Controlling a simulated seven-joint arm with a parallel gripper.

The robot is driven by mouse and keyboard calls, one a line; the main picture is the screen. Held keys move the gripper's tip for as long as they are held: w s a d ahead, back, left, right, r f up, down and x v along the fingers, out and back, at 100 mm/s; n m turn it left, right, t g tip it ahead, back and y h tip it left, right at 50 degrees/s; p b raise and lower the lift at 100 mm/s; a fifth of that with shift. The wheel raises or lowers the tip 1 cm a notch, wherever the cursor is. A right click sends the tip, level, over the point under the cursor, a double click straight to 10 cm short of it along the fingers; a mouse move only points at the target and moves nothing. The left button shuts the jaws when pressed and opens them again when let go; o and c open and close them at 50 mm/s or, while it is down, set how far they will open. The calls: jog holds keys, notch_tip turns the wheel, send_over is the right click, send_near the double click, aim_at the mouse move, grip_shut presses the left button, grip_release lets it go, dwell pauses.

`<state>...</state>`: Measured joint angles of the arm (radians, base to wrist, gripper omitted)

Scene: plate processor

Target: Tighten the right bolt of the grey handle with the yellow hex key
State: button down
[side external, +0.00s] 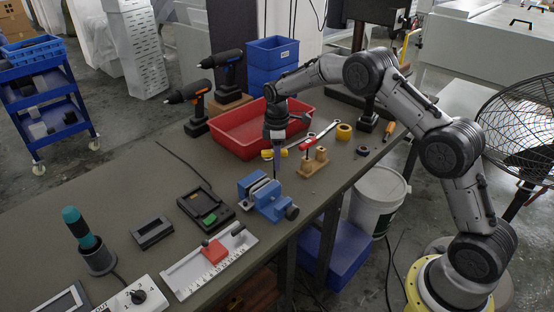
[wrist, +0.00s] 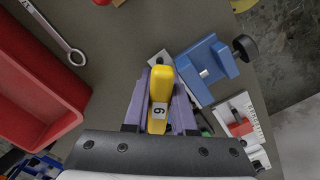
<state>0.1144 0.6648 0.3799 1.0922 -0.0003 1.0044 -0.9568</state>
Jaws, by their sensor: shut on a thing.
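My gripper (wrist: 161,100) is shut on the yellow hex key (wrist: 160,84), whose handle is marked 6 and sits between the purple fingers. In the side view the yellow of the key (side external: 267,154) shows under my wrist, with a thin shaft pointing down behind the blue vise. Where its tip ends is hard to tell. A dark grey, frame-shaped piece (side external: 152,232) lies on the bench at left, well apart from my gripper; it may be the grey handle, and its bolts are too small to make out.
The blue vise (side external: 265,197) stands close below my gripper. A red tray (side external: 240,133) and a wooden block (side external: 313,162) stand behind it. A charger with a green part (side external: 207,212), a white scale with a red block (side external: 214,251) and a teal-handled tool (side external: 77,225) are nearer left.

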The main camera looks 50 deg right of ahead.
jog(key=shift+f, duration=0.25)
jog(key=shift+r, duration=0.1)
jog(key=shift+r, duration=1.95)
jog(key=n, duration=0.6)
jog(key=shift+w+d+n, duration=0.1)
jog(key=shift+w+n, duration=0.1)
jog(key=shift+n, duration=0.1)
jog(key=n, duration=0.5)
jog(key=shift+w+n, duration=0.2)
jog(key=shift+n, duration=0.1)
jog(key=n, duration=0.3)
jog(key=shift+w+n, duration=0.1)
jog(key=shift+n, duration=0.3)
jog(key=n, duration=0.4)
jog(key=shift+w+a, duration=0.1)
jog(key=shift+a, duration=0.1)
jog(key=shift+f, duration=0.1)
